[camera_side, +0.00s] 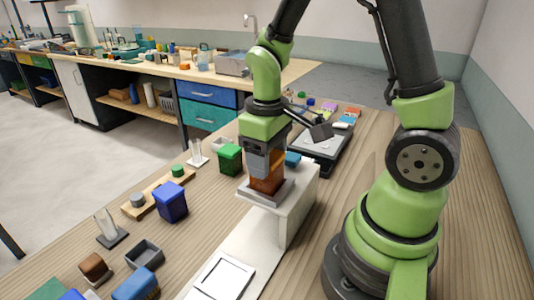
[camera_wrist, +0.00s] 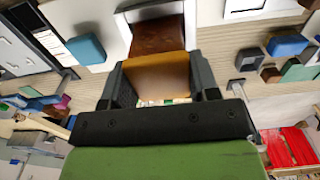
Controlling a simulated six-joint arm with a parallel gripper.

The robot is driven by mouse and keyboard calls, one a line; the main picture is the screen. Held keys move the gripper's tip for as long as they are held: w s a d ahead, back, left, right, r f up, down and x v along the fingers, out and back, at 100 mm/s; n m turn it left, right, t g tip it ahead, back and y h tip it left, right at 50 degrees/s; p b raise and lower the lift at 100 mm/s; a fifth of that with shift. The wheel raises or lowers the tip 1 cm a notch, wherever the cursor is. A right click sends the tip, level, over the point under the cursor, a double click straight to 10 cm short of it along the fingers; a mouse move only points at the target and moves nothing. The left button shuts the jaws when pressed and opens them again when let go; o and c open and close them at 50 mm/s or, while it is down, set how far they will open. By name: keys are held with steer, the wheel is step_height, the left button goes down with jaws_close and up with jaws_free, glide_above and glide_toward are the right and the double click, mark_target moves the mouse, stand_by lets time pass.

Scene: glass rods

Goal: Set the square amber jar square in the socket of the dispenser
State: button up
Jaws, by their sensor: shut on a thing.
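The square amber jar (camera_side: 266,184) is upright between the fingers of my gripper (camera_side: 266,168), at the grey square socket (camera_side: 252,193) on top of the white dispenser (camera_side: 298,205). The jar's lower end is at the socket's rim; I cannot tell whether it rests on the socket floor. In the wrist view the jar (camera_wrist: 158,72) fills the space between the two dark fingers of my gripper (camera_wrist: 157,62), with a darker brown face beyond its amber top. A pale grey edge of the socket (camera_wrist: 150,10) shows past it. My fingers hide part of the jar's sides.
A green box (camera_side: 230,158) and a blue box (camera_side: 170,202) stand left of the dispenser. A dark device (camera_side: 322,150) lies behind it. A white square frame (camera_side: 224,277), a grey open tray (camera_side: 145,254) and small blocks are in front. Bare wood lies between them.

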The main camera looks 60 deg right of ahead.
steer(key=o, duration=1.1)
steer(key=shift+o, duration=0.2)
step_height(320, 180, up, 9)
steer(key=shift+f, duration=0.1)
steer(key=shift+s+r, duration=0.1)
steer(key=shift+r, duration=0.6)
steer(key=s+a+r+m+t+y, duration=0.2)
steer(key=s+a+r+m+t, duration=0.2)
steer(key=s+t, duration=0.3)
steer(key=shift+s+a+r, duration=0.5)
steer(key=shift+a+r, duration=0.15)
steer(key=shift+r, duration=0.15)
